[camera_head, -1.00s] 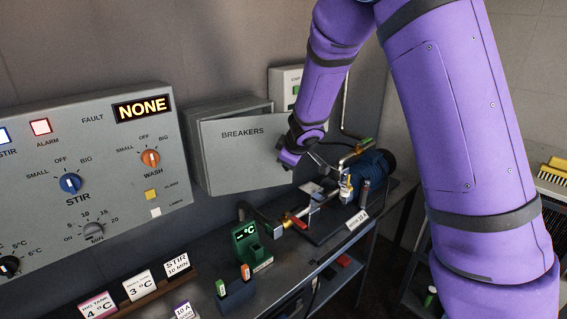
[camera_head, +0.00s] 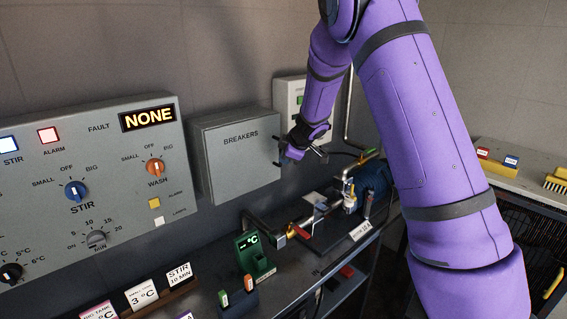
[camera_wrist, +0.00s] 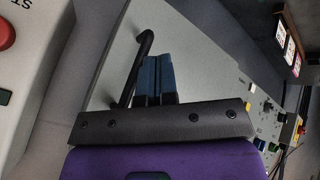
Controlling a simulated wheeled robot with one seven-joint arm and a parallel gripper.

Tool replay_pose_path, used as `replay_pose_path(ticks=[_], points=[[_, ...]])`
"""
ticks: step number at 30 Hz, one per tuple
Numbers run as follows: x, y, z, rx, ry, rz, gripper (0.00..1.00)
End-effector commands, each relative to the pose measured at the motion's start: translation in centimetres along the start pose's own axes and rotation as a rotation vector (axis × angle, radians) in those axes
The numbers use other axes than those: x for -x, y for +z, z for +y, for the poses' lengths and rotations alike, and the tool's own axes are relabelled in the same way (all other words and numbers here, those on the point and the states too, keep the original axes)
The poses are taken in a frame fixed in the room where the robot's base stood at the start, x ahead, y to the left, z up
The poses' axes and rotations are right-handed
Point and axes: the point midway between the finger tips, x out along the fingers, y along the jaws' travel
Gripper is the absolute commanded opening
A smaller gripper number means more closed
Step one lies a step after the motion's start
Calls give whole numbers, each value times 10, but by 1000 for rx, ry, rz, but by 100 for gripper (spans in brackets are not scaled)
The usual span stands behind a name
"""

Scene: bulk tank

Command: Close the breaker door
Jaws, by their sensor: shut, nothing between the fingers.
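The breaker door (camera_head: 240,165) is the grey front panel marked BREAKERS, on the wall box right of the control panel. It looks flush or nearly flush with the box (camera_head: 200,165); a thin gap could not be told from here. Its black bar handle (camera_head: 277,150) is at the right edge. My gripper (camera_head: 285,157) is at that edge, close to the handle. In the wrist view, my gripper's fingers (camera_wrist: 155,70) are together and empty. They point at the grey door (camera_wrist: 190,75), beside the black handle (camera_wrist: 137,65). Whether they touch the door is unclear.
The control panel (camera_head: 85,180) stands left of the breaker box. A pale box (camera_head: 290,97) is on the wall behind my arm. Below are a bench with pipework (camera_head: 330,205), a green °C device (camera_head: 252,255) and label cards (camera_head: 141,294).

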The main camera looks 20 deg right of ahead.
Motion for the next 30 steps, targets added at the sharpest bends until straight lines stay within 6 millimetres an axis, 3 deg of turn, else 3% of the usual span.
replay_pose_path(ticks=[12,25,30], points=[[-10,-3,16,60,-31,32,0],[-9,-5,16,61,-28,34,0],[-4,-6,7,59,-29,35,0]])
